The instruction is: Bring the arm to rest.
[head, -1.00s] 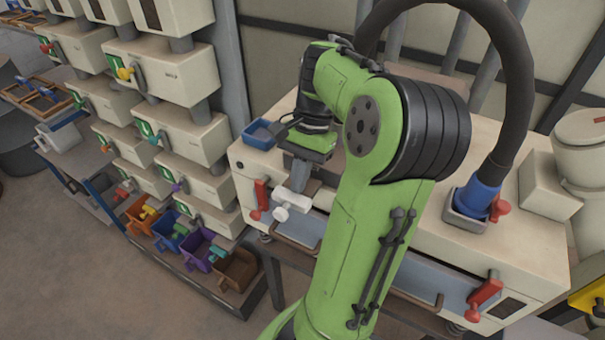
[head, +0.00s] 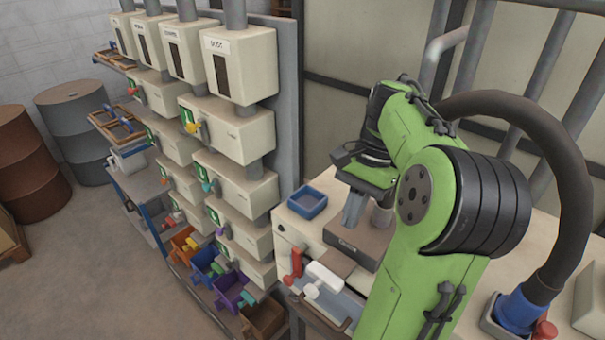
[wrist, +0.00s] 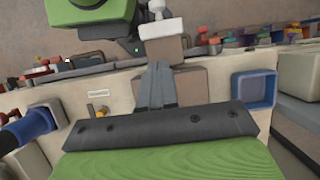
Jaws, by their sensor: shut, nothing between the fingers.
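My green arm (head: 425,270) reaches up and bends over the cream machine on the right of the head view. My gripper (head: 350,220) hangs from its end, pointing down over the machine top, with its grey fingers together and nothing between them. In the wrist view the gripper (wrist: 158,72) also shows closed and empty. A white T-shaped handle (head: 324,279) on the machine's front lies below the fingers in the head view, apart from them. A white handle shape also shows beyond the fingertips in the wrist view (wrist: 161,28).
A blue tray (head: 307,202) sits on the machine top, left of my gripper. A red lever (head: 295,265) is on the front. A black hose ends in a blue fitting (head: 520,308) at right. Dispensers (head: 240,65) stand at left above coloured bins (head: 207,265). Floor at left is open.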

